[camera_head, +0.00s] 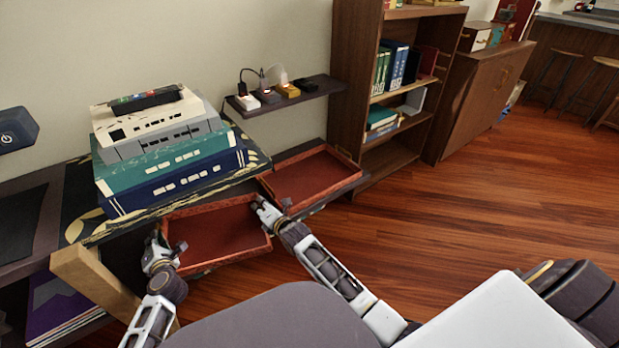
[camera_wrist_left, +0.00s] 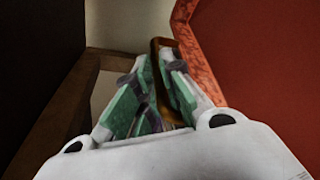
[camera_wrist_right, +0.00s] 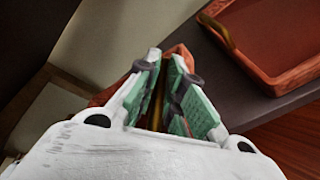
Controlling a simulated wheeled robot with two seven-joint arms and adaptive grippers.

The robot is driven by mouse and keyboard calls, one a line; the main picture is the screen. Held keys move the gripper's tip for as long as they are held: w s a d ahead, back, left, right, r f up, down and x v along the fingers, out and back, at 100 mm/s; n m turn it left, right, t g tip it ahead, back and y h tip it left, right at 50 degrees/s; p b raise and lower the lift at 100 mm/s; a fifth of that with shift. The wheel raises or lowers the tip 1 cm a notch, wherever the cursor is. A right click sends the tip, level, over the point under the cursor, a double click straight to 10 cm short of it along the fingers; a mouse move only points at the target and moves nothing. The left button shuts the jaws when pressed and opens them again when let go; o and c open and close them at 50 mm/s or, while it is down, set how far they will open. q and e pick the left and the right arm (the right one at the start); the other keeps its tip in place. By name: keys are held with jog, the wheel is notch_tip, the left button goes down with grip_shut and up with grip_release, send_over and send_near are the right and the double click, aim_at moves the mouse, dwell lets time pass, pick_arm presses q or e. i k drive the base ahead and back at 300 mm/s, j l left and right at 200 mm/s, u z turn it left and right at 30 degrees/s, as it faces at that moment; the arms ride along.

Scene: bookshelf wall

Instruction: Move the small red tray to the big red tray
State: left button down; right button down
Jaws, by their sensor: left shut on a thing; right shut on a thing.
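The small red tray (camera_head: 218,229) is held between my two grippers in the head view, in front of the shelf edge. My left gripper (camera_head: 160,250) is shut on the tray's left end; in the left wrist view its fingers (camera_wrist_left: 160,85) close on a brown handle (camera_wrist_left: 158,50) beside the red tray wall. My right gripper (camera_head: 264,210) is shut on the tray's right end; its fingers (camera_wrist_right: 165,85) close on a handle in the right wrist view. The big red tray (camera_head: 312,177) lies on the dark shelf to the right and behind. It also shows in the right wrist view (camera_wrist_right: 275,77).
A stack of books and boxes (camera_head: 165,150) stands on a patterned board left of the big tray. A wall shelf (camera_head: 300,98) with small plugs hangs above. A tall bookcase (camera_head: 350,85) stands right of the big tray. The wooden floor (camera_head: 480,210) is clear at right.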

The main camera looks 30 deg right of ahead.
aim_at(308, 179)
jog(key=k+l+u, duration=0.1)
jog(key=l, duration=0.45)
jog(key=k+l+u, duration=0.15)
jog(key=l, duration=0.85)
jog(key=k+l+u, duration=0.1)
jog(key=l, duration=0.45)
jog(key=k+l+u, duration=0.1)
jog(key=l, duration=0.9)
jog(key=k+l+u, duration=0.1)
jog(key=l, duration=0.4)
jog(key=k, duration=0.05)
